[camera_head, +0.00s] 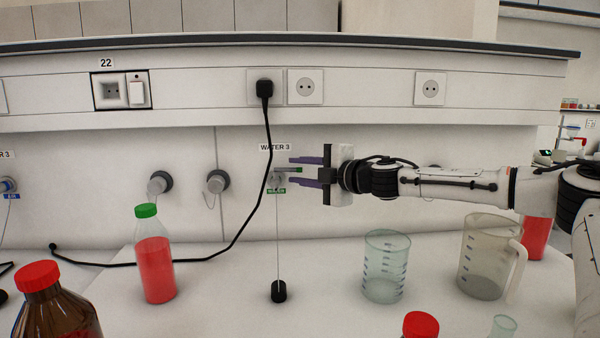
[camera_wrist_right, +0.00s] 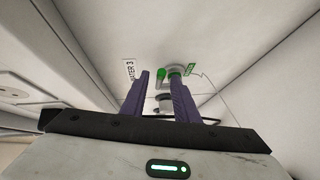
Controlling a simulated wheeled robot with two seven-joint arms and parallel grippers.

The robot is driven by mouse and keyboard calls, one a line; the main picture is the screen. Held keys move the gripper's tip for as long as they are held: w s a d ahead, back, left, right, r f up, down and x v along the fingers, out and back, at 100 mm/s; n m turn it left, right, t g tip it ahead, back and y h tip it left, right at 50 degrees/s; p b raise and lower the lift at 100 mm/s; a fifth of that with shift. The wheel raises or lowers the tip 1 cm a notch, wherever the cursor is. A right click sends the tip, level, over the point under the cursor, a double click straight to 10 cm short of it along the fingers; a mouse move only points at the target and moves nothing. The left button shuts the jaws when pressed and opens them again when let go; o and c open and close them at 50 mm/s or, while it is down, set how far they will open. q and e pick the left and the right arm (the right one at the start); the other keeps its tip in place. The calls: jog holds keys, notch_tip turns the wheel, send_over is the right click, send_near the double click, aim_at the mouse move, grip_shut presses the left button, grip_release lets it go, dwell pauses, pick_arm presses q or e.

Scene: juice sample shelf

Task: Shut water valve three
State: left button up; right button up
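The valve labelled WATER 3 (camera_head: 274,147) is on the back wall, with a grey body (camera_head: 279,181) and a green-ended lever (camera_head: 291,170) pointing right. My right gripper (camera_head: 293,171) comes in from the right with its two purple fingers apart, one above and one below the lever's line. In the right wrist view, the green lever end (camera_wrist_right: 161,74) shows between the fingertips of the gripper (camera_wrist_right: 159,78), with gaps at its sides; contact cannot be told. My left gripper is in neither view.
A black power cord (camera_head: 267,150) hangs just left of the valve. Other wall outlets (camera_head: 217,181) are further left. On the bench stand a green-capped red bottle (camera_head: 155,268), a beaker (camera_head: 385,266), a jug (camera_head: 484,257) and a brown bottle (camera_head: 52,308).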

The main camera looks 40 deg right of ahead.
jog(key=shift+c, duration=0.3)
grip_shut()
dwell(1.1)
